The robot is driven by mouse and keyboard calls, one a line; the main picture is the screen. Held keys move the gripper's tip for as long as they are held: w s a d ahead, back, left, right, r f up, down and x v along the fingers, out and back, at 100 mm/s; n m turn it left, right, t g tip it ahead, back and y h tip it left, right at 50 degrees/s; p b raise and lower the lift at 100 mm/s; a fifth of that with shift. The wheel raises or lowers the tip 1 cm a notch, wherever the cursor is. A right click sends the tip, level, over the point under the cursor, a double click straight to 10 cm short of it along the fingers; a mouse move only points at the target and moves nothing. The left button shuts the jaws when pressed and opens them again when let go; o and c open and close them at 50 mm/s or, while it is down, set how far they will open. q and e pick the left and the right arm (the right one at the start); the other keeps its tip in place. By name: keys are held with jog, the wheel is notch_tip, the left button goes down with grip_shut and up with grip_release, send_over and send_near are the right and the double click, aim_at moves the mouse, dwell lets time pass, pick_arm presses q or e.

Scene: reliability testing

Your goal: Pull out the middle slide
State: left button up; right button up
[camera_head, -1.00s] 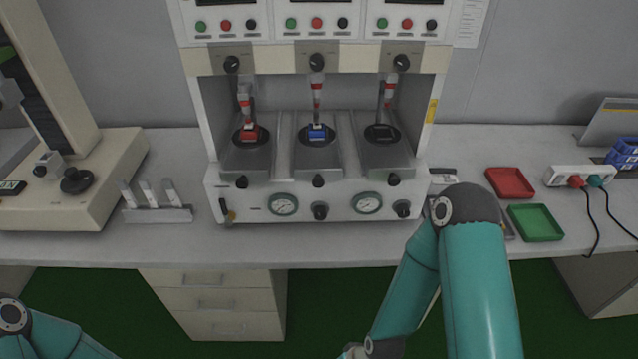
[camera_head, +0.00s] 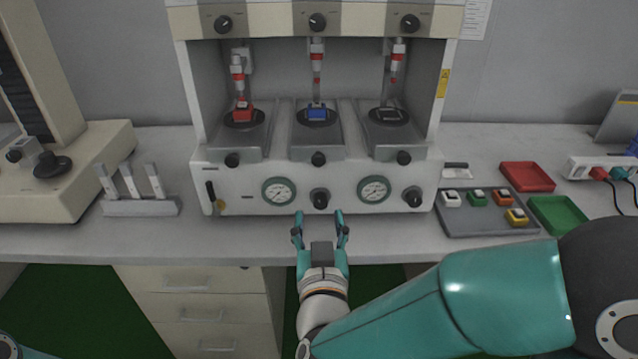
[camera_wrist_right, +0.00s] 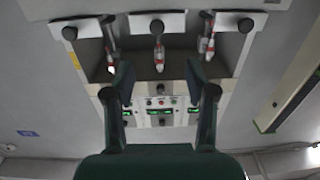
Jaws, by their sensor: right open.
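The middle slide (camera_head: 317,140) is a grey plate in the white machine, between two like slides. It carries a blue block (camera_head: 317,114) on a black disc and has a black knob (camera_head: 319,159) at its front. My right gripper (camera_head: 320,215) is open and empty, its fingers pointing at the machine's front. In the head view it is below the middle slide's knob, apart from it. Its two fingers (camera_wrist_right: 160,85) also show in the wrist view, spread apart. My left gripper is out of view.
A lower black knob (camera_head: 320,198) sits on the front panel between two gauges, just above my right fingertips in the picture. A left slide (camera_head: 241,140) and a right slide (camera_head: 394,137) flank the middle one. A grey button tray (camera_head: 487,223) stands to the right.

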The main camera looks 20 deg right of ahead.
aim_at(319, 161)
jog(key=x, duration=0.5)
jog(key=p+x, duration=0.1)
jog(key=x, duration=0.5)
jog(key=r+p+x, duration=0.1)
jog(key=x, duration=0.4)
jog(key=shift+w+d, duration=0.15)
jog(key=shift+d, duration=0.25)
jog(key=shift+c, duration=0.2)
grip_shut()
